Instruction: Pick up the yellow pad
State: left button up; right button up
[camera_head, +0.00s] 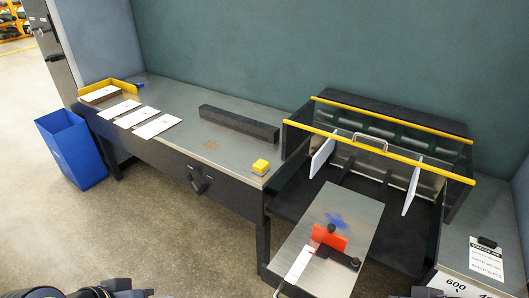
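The yellow pad (260,167) is a small yellow block near the front right corner of the grey metal bench (205,145). Nothing touches it. Only dark parts of my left gripper (105,292) show at the bottom left edge, far below and left of the pad. A small dark part of my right gripper (425,292) shows at the bottom right edge. Both are well apart from the pad. The fingertips are mostly cut off by the frame, so I cannot tell whether either is open or shut.
A dark bar (238,123) lies behind the pad. White cards (157,126) lie to the left. A blue bin (75,150) stands on the floor, which is clear in front.

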aim_at(261, 166)
jog(key=i+j+z, duration=0.1)
jog(key=i+j, duration=0.5)
jog(key=j, duration=0.2)
jog(key=i+j+z, duration=0.15)
jog(key=i+j, duration=0.15)
jog(key=j, duration=0.15)
jog(key=i+j+z, duration=0.1)
jog(key=i+j, duration=0.15)
jog(key=i, duration=0.2)
jog(key=i+j+z, duration=0.15)
jog(key=i+j, duration=0.15)
jog(key=i, duration=0.3)
